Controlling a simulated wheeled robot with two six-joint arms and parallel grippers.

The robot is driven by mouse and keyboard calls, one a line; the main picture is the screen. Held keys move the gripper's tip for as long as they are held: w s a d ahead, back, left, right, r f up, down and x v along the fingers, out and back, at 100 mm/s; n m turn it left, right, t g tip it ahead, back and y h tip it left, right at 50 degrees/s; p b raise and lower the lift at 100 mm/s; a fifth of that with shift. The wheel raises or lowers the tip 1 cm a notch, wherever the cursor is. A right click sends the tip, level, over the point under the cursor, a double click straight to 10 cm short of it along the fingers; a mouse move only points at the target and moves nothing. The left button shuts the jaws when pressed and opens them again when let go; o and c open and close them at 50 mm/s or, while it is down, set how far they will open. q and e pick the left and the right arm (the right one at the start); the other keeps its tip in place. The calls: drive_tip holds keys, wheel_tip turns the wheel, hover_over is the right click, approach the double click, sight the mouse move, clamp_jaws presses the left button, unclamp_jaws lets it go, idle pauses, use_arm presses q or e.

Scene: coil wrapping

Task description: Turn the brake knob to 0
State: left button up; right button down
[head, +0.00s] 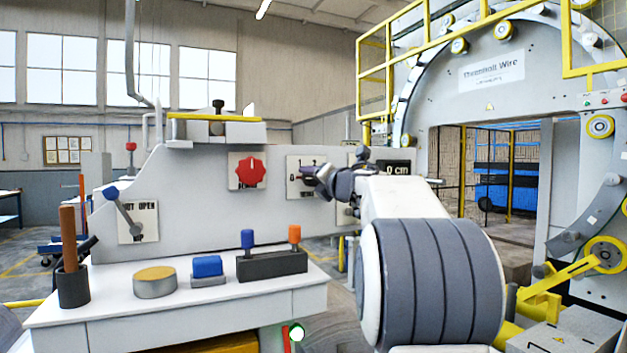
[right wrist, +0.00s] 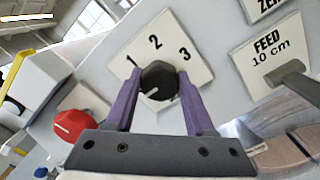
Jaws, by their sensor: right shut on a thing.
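The brake knob (right wrist: 158,78) is a round black knob with a short white mark, on a white plate (right wrist: 142,38) numbered 1, 2 and 3. In the right wrist view the mark points to the lower left, below the 1. No 0 can be read there. In the head view the plate (head: 293,188) is on the grey panel, partly hidden by my gripper. My right gripper (head: 312,173) reaches it from the right. In the right wrist view its two purple fingers (right wrist: 159,84) are shut on the knob, one on each side. My left gripper is not in view.
A red knob (head: 250,171) is left of the plate, and a blue-tipped lever (head: 124,212) further left. A FEED 10 cm plate (right wrist: 268,48) with a dark handle is close on the right. Below, a white shelf (head: 215,305) holds several small items.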

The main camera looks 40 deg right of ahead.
drive_tip(key=shift+f, duration=0.1)
drive_tip(key=shift+c, duration=1.3)
unclamp_jaws()
drive_tip(key=b+v, duration=0.3)
drive_tip(key=v, duration=0.7)
drive_tip(key=shift+s, duration=0.2)
drive_tip(key=shift+a, duration=0.1)
